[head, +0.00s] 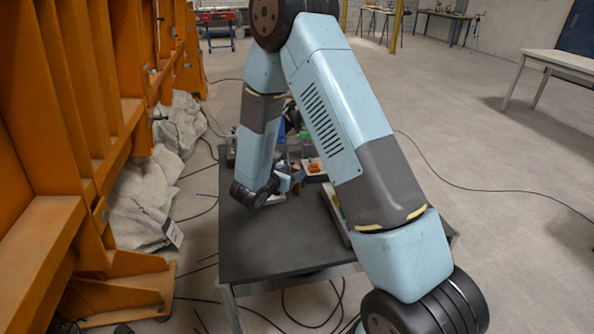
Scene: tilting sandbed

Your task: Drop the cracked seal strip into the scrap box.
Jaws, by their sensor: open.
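My gripper (290,181) is at the end of my arm, low over the far part of the dark table. It is small in the picture and partly hidden by my wrist. It is open, and I see nothing held in it. I cannot pick out the cracked seal strip; it may be hidden behind my arm or too small to tell. I cannot make out the scrap box for certain either. A small orange item (315,167) lies on a pale base right of my gripper.
The dark table (270,243) is bare at its near left. A shallow tray (336,218) is partly behind my arm. Blue and green items stand at the far end. An orange steel frame (85,140) and grey sacking (145,195) stand left. Cables cross the floor.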

